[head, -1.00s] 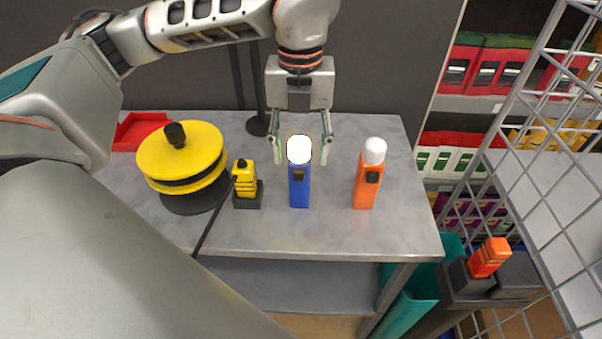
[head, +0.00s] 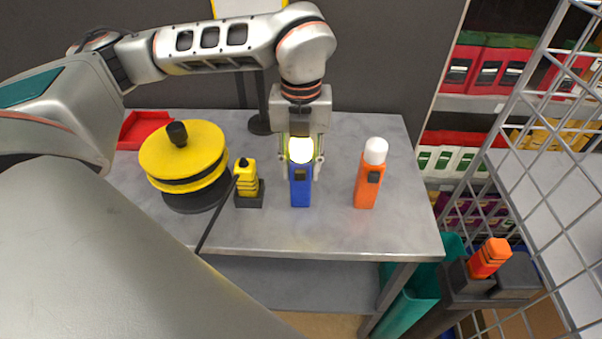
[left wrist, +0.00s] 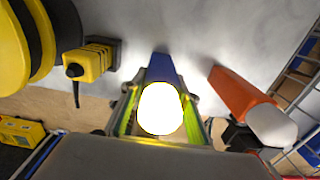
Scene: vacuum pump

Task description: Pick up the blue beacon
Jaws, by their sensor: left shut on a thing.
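The blue beacon (head: 300,188) stands upright on the grey table, its white top lit. My left gripper (head: 301,172) comes down over it from behind and above, its fingers shut on the beacon near its top. In the left wrist view the bright top of the blue beacon (left wrist: 161,108) sits between the fingers of the left gripper (left wrist: 160,115), and its blue body runs away towards the table. The beacon's base appears to rest on the table. My right gripper is not in view.
An orange beacon (head: 367,185) stands to the right. A yellow device (head: 247,180) in a dark base and a big yellow round pump (head: 182,160) stand to the left. A red tray (head: 140,128) lies at the back left. The table front (head: 330,235) is clear.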

